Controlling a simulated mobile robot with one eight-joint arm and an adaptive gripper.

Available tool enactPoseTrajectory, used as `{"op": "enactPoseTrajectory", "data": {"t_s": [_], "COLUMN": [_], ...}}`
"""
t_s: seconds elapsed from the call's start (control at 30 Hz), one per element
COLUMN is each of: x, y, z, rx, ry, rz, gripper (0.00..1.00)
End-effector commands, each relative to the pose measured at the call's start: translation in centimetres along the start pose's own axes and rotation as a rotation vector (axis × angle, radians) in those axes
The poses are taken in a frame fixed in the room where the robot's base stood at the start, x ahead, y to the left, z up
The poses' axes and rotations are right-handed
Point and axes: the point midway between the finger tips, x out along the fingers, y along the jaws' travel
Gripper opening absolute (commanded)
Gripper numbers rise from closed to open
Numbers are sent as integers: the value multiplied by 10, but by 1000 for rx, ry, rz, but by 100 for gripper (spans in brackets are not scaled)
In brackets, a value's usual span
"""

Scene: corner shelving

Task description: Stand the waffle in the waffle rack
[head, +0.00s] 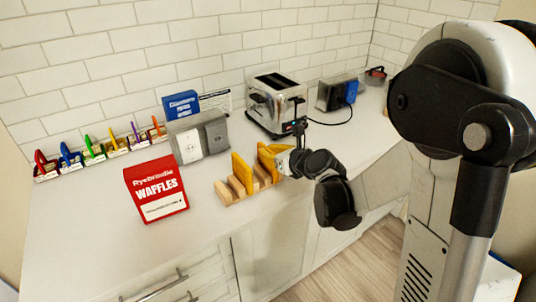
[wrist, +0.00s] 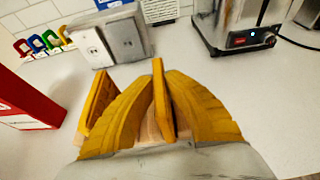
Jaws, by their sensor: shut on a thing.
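The wooden waffle rack (head: 224,193) stands on the counter, and part of its wood shows between my fingers in the wrist view (wrist: 149,132). One golden waffle (head: 241,172) stands upright in it; it also shows left of my gripper in the wrist view (wrist: 97,104). My gripper (wrist: 160,105), with yellow curved fingers, is shut on another waffle (wrist: 159,92), which is upright and edge-on between them. In the head view my gripper (head: 270,158) is at the rack's right end. The held waffle's lower edge is down by the rack's wood; I cannot tell whether it touches the bottom.
A red waffle box (head: 156,188) stands left of the rack. A chrome toaster (head: 272,106) is behind it, with a grey outlet block (head: 198,138) behind left. Coloured clips (head: 97,148) line the wall at left. Counter in front of the rack is clear.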

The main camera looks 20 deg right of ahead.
Motion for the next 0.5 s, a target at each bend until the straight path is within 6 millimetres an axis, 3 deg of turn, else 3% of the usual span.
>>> {"op": "enactPoseTrajectory", "data": {"t_s": [0.17,0.2,0.27,0.5], "x": [1,1,1,1], "y": [0,0,0,0], "z": [-3,-3,-2,-2], "rx": [0,0,0,0], "ry": [0,0,0,0], "rz": [0,0,0,0], "gripper": [0,15,32,32]}}
